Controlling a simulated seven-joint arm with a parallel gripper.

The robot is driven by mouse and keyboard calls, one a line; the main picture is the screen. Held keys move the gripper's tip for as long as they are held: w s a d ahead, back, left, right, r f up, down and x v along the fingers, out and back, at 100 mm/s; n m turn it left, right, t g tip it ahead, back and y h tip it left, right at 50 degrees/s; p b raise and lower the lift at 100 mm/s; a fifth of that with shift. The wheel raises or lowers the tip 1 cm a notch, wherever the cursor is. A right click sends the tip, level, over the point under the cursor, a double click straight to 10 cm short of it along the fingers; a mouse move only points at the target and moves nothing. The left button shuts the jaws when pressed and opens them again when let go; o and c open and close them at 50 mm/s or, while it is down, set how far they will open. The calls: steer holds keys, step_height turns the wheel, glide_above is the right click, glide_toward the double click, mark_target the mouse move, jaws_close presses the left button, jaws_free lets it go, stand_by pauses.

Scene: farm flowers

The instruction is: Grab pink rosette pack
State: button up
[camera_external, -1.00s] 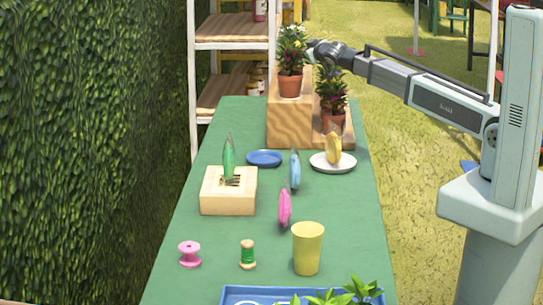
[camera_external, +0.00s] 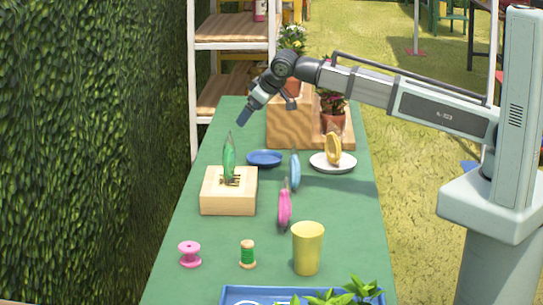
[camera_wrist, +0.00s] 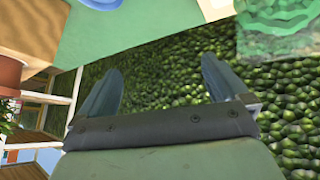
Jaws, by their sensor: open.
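The pink rosette pack (camera_external: 284,207) stands upright on the green table, seen nearly edge-on in the external view, near the middle. It does not show in the wrist view. My gripper (camera_external: 243,117) is up above the far left part of the table, clear of the pink pack and behind and left of it. In the wrist view my gripper (camera_wrist: 162,72) has its two fingers wide apart with nothing between them.
A green pack (camera_external: 229,157) stands in a wooden block (camera_external: 228,205). A blue pack (camera_external: 295,172) stands just behind the pink one. A yellow pack (camera_external: 333,147) is on a white plate (camera_external: 320,163). A yellow cup (camera_external: 308,250) stands in front. A hedge (camera_external: 90,150) borders the left.

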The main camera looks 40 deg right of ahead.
steer(key=s+a+f+n+g, duration=0.1)
steer(key=s+a+f+g, duration=0.1)
steer(key=s+a, duration=0.3)
steer(key=s+a+f+n+g, duration=0.1)
steer(key=s+a+g, duration=0.15)
steer(key=s, duration=0.55)
steer(key=n+g+h, duration=0.1)
steer(key=n+g, duration=0.1)
steer(key=g, duration=0.1)
glide_toward(285, 212)
steer(key=w+d, duration=0.1)
steer(key=w+d+r, duration=0.1)
steer(key=w, duration=0.1)
steer(key=shift+d+r, duration=0.3)
steer(key=shift+d, duration=0.1)
steer(key=shift+f, duration=6.85)
steer(key=shift+c, duration=0.5)
steer(key=c, duration=0.6)
